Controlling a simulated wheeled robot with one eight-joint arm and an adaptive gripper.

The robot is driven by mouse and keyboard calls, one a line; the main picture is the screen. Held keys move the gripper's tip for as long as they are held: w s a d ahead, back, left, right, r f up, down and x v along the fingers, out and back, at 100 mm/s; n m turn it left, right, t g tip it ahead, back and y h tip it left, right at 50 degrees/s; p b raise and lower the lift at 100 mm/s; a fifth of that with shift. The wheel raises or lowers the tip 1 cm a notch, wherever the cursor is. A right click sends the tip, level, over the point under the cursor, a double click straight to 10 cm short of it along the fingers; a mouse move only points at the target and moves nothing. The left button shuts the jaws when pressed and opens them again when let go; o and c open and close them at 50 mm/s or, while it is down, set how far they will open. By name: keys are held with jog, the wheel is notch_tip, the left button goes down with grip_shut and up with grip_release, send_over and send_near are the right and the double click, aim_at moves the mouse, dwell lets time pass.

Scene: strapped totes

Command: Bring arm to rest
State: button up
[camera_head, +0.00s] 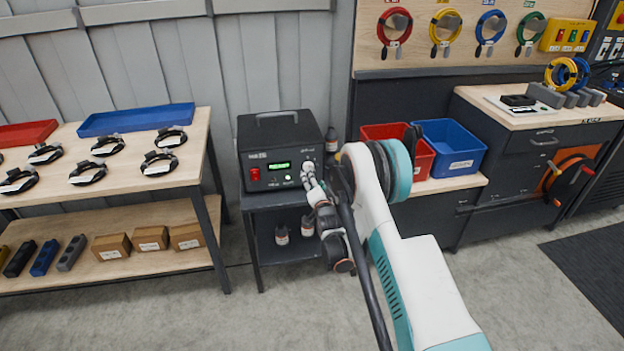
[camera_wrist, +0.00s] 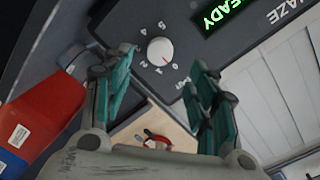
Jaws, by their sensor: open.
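My gripper (camera_head: 310,182) is at the front of a black box-shaped machine (camera_head: 280,133) in the head view, close to its right-hand side. In the wrist view my gripper (camera_wrist: 162,72) is open, with its teal-padded fingers apart and nothing between them. A white dial knob (camera_wrist: 160,51) with a red pointer mark and numbers around it shows just beyond the fingertips. The fingers appear clear of the knob, but the exact gap cannot be told. The green display (camera_wrist: 222,17) reads READY. My arm reaches up from the lower right in the head view.
A red bin (camera_head: 418,165) and a blue bin (camera_head: 452,165) stand on a bench right of my arm. A small stand (camera_head: 268,205) bears the machine. A wooden table (camera_head: 118,186) with several strapped rings is at left. The floor (camera_head: 180,310) in front is clear.

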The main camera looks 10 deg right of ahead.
dwell(0.4)
jog(key=s+r+n+g, duration=0.2)
jog(key=s+r, duration=0.2)
jog(key=r, duration=0.8)
jog(key=s+r+n+g, duration=0.2)
jog(key=s+r, duration=0.3)
jog(key=r, duration=0.6)
jog(key=s+r+n+g, duration=0.1)
jog(key=s+r, duration=0.3)
jog(key=s, duration=0.3)
jog(key=s+r+n+g, duration=0.15)
jog(key=s+r, duration=0.25)
jog(key=s, duration=0.4)
jog(key=s+f+n+g, duration=0.2)
jog(key=s, duration=1.2)
jog(key=s+f+n+g, duration=0.1)
jog(key=s+f+n, duration=0.1)
jog(key=s, duration=1.3)
jog(key=shift+n+g, duration=0.35)
jog(key=shift+d, duration=0.1)
